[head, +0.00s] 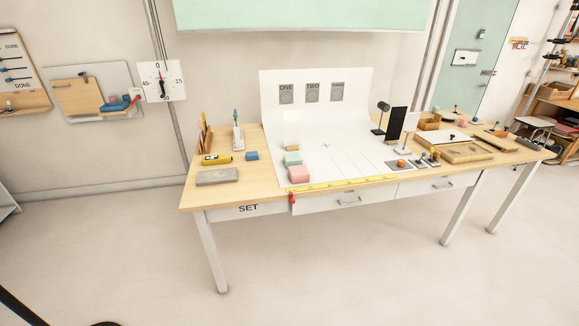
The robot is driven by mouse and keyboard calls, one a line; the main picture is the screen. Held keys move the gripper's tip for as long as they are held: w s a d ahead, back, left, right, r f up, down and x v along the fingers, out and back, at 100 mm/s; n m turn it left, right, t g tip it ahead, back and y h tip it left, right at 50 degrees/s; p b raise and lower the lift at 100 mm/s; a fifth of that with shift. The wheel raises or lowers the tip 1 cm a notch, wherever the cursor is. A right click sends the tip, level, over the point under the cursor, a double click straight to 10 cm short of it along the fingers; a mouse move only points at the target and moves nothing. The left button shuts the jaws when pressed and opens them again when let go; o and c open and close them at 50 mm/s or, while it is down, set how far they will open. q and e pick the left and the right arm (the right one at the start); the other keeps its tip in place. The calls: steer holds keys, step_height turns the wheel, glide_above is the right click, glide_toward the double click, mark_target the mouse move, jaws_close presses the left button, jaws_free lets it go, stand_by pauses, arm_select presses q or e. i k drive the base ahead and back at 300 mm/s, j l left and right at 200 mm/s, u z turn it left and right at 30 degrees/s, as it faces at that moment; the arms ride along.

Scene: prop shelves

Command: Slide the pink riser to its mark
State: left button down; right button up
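The pink riser (299,175) is a pink block near the front left of the white backdrop sheet (310,152) on the table. A teal block (292,159) stands just behind it, with a small tan block (291,148) behind that. A small dark cross mark (326,145) is on the sheet, behind and right of the pink riser. Thin lines are drawn on the sheet further right. Neither gripper is in view.
Left on the table (240,187) are a grey block (217,176), a yellow object (217,159) and a blue block (252,156). A lamp (382,115), a black panel (396,123) and wooden trays (466,152) stand right. The sheet's middle is clear.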

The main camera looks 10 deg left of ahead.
mark_target(298, 174)
steer(key=i+j+z, duration=0.25)
steer(key=i, duration=1.15)
steer(key=l, duration=0.1)
